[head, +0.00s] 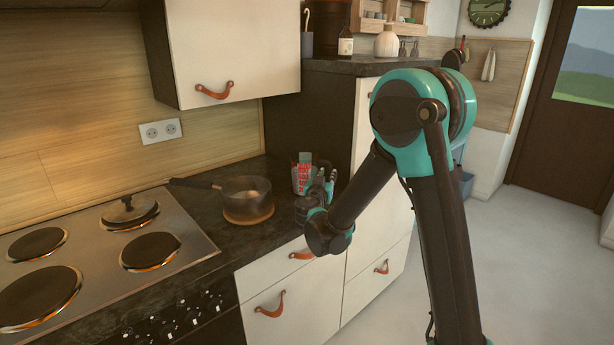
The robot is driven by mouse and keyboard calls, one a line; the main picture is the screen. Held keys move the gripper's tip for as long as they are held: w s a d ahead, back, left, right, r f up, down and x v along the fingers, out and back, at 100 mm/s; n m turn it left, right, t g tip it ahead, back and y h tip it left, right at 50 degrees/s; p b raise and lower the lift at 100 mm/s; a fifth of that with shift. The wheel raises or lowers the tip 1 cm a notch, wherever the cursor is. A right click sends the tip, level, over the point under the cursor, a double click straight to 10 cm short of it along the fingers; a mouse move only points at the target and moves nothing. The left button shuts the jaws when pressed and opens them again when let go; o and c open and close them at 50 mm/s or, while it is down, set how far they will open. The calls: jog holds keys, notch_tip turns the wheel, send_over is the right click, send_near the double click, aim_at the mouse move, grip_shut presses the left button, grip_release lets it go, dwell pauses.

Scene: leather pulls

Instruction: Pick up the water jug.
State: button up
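A small jug-like container (299,178) with red and pale markings stands on the dark counter, in the corner beside the tall cabinet. It is likely the water jug. My gripper (318,187), with teal and dark parts, is at its right side and overlaps it in the picture. The gripper hides the container's right part, and any handle there. The fingers are too small and too overlapped to show whether they are open, or whether they touch the container.
A dark-handled pan (243,194) sits on a round wooden trivet (249,217) left of the container. A wall cabinet (235,45) overhangs the counter. The tall cabinet (375,215) stands close at right.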

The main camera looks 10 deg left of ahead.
aim_at(329, 170)
jog(key=w, duration=0.4)
jog(key=shift+w+d+r, duration=0.1)
jog(key=shift+w+d, duration=0.15)
jog(key=shift+c, duration=0.6)
grip_shut()
